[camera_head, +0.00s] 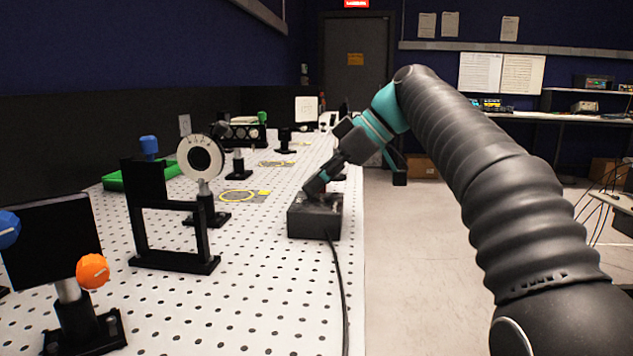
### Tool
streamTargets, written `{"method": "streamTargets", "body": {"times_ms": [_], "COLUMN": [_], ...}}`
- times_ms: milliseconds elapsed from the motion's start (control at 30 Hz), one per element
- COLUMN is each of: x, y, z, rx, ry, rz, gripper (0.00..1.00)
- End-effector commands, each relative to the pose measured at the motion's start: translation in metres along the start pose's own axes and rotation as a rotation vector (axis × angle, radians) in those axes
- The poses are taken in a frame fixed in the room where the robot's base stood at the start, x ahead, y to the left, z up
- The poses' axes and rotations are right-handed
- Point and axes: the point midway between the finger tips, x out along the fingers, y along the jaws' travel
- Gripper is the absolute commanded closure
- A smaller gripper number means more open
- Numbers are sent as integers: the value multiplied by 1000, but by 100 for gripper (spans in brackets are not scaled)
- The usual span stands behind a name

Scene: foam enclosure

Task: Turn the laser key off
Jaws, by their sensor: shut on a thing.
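A black box (314,222) with a cable at its front sits on the white perforated optical table near the right edge. My gripper (318,184) points down and left onto the top of this box. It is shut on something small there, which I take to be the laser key. The key itself is hidden behind the fingers, so its angle cannot be seen.
A black frame mount (134,225), a round white-rimmed target (200,158) and an orange-knobbed mount (92,271) stand left of the box. A yellow fiber coil (237,196) lies near it. A black cable (338,285) runs forward.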

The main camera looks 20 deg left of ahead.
Motion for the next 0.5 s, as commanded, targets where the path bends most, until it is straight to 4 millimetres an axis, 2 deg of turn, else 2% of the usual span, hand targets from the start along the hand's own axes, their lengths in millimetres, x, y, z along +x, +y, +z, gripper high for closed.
{"method": "streamTargets", "body": {"times_ms": [167,200,300,500], "x": [1,1,1,0], "y": [0,0,0,0], "z": [1,1,1,0], "rx": [1,1,2,2], "ry": [-2,-2,-2,-1], "rz": [-2,-2,-2,-1], "gripper": [100,86,66,66]}}
